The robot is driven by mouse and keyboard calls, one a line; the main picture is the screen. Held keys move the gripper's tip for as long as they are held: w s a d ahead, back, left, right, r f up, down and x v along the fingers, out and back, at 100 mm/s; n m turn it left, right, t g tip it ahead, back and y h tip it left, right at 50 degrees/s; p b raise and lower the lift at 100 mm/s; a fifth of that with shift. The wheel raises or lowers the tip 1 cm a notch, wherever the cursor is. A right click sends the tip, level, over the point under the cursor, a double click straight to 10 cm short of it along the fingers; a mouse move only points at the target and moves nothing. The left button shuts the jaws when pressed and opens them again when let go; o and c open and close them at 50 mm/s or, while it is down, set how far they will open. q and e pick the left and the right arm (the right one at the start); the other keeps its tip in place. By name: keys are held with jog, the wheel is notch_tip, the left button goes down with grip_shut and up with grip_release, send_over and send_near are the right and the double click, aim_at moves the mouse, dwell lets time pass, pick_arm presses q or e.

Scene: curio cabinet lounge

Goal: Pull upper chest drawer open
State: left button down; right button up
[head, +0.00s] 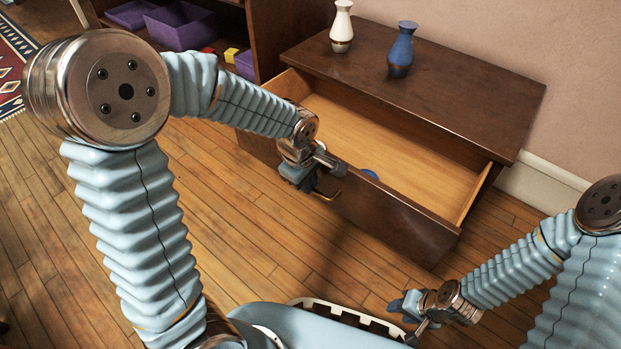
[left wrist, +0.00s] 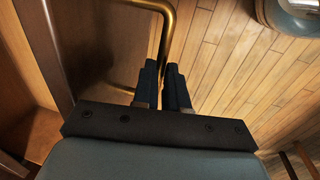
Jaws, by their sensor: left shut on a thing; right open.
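The upper drawer (head: 390,213) of the dark wooden chest (head: 450,88) stands well open, with its light wood inside showing. A small blue thing (head: 370,174) lies in it near the front panel, mostly hidden by that panel. My left gripper (head: 322,190) is at the drawer front, shut on the brass handle (head: 334,196). The left wrist view also shows the handle (left wrist: 166,30) running down to the closed fingers (left wrist: 163,88). My right gripper (head: 405,318) is open and empty, low at the right, apart from the chest.
A white vase (head: 342,27) and a blue vase (head: 401,50) stand on the chest top. At the back left a shelf holds purple bins (head: 180,25) and a yellow block (head: 231,55). A patterned rug (head: 14,65) lies far left. The wooden floor (head: 240,235) before the chest is clear.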

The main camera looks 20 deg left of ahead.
dwell(0.3)
pick_arm(q)
jog(key=c, duration=1.2)
grip_release()
jog(key=shift+o, duration=0.2)
notch_tip(320, 180, up, 14)
jog(key=s+p, duration=0.2)
jog(key=p, duration=0.2)
jog(key=shift+s+a+f, duration=0.2)
jog(key=shift+s+a, duration=0.1)
jog(key=shift+a, duration=0.15)
